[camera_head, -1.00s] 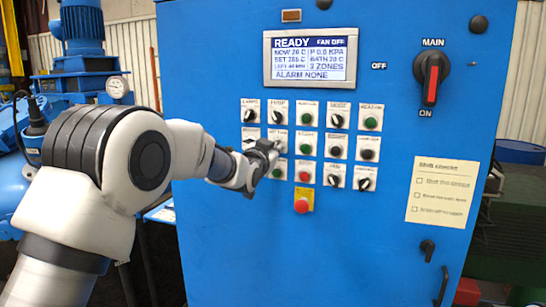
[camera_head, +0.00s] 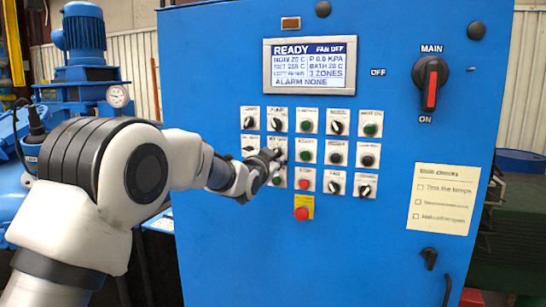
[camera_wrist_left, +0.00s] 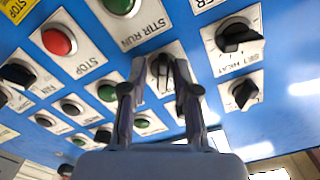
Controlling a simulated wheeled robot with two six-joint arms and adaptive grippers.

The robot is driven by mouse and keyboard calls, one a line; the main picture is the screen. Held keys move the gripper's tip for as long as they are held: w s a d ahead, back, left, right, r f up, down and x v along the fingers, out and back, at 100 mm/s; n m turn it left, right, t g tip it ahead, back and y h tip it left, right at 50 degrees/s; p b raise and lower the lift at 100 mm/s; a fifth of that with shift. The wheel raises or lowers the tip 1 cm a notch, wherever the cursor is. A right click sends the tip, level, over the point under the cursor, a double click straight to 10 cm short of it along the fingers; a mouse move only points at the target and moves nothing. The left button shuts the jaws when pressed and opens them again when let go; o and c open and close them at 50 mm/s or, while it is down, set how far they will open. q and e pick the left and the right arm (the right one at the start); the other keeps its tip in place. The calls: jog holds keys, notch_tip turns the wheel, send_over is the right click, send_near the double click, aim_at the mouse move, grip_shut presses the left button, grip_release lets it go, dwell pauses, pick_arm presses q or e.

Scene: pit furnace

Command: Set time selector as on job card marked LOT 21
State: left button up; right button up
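A selector with a black knob (camera_wrist_left: 162,72) on a white plate sits between the fingertips of my left gripper (camera_wrist_left: 160,80) in the left wrist view. The fingers stand apart, one on each side of the knob; I cannot tell whether they touch it. The selector's label is hidden or unreadable. In the head view my left gripper (camera_head: 271,156) reaches the left part of the control rows and covers part of the second column. The display (camera_head: 310,66) reads READY, FAN OFF and ALARM NONE; its small lines are blurred. No card marked LOT 21 is readable. My right gripper is out of view.
Rows of buttons and knobs surround the gripper on the blue cabinet (camera_head: 230,240). A selector (camera_wrist_left: 238,37) is close by in the wrist view. A red emergency button (camera_head: 302,213) sits below. The main switch (camera_head: 431,84) and a checks notice (camera_head: 443,198) are at right.

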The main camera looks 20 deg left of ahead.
pick_arm(q)
jog(key=shift+w, duration=0.2)
jog(key=shift+r, duration=0.1)
jog(key=s, duration=1.2)
jog(key=shift+a, duration=0.25)
